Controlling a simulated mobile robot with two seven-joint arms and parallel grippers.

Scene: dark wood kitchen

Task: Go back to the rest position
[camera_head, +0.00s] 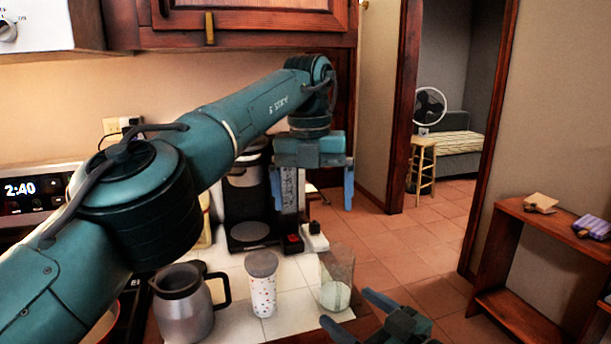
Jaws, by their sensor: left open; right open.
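My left arm reaches across from the left. My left gripper (312,190) points down, open and empty, in front of the right side of a coffee maker (246,205) and above the counter's back edge. My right gripper (347,309) shows only partly at the bottom edge, open, with nothing seen between its fingers. It is just below a clear container (337,272) in the picture. A steel carafe (185,308) with a black handle and a dotted cup (263,290) with a grey lid stand upright on the tiled counter.
A wooden cabinet (245,18) hangs above my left arm. A red-switched item (292,244) and a white item (315,238) lie at the counter's back. A wooden shelf (540,232) stands at right. A stool (422,165) stands beyond the doorway. The tiled floor (415,245) between is clear.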

